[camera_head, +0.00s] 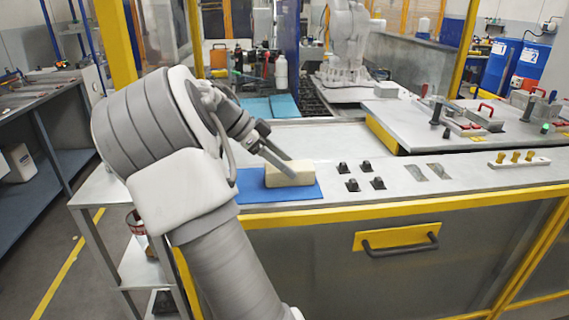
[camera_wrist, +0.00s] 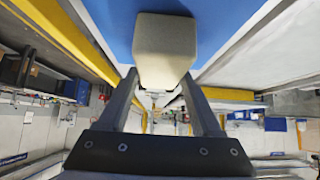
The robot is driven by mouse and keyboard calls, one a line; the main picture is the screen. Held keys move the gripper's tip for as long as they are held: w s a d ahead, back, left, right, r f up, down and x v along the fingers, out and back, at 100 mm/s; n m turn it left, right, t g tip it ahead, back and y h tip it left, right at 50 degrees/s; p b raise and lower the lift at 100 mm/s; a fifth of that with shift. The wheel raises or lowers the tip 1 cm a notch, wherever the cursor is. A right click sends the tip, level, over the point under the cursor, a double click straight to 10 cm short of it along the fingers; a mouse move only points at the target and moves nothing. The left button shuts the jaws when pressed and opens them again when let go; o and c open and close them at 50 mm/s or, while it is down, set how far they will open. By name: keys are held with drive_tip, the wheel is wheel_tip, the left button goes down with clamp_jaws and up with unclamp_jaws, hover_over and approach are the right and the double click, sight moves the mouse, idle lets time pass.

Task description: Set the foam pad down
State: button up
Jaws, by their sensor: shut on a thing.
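The foam pad (camera_head: 289,174) is a cream, block-shaped piece at the end of my gripper (camera_head: 277,160). In the head view it is over the blue mat (camera_head: 252,185) near the counter's front edge. I cannot tell whether it touches the mat. In the wrist view the foam pad (camera_wrist: 165,50) sits between the tips of my gripper (camera_wrist: 160,88), with the blue mat (camera_wrist: 118,18) behind it. My gripper is shut on the foam pad. The near finger hides a little of the pad in the head view.
Several black clips (camera_head: 365,175) stand on the counter right of the mat. A drawer handle (camera_head: 400,243) juts from the counter front. A raised grey plate (camera_head: 440,122) with tools stands behind.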

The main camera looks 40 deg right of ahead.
drive_tip(key=o, duration=1.3)
drive_tip(key=shift+o, duration=0.2)
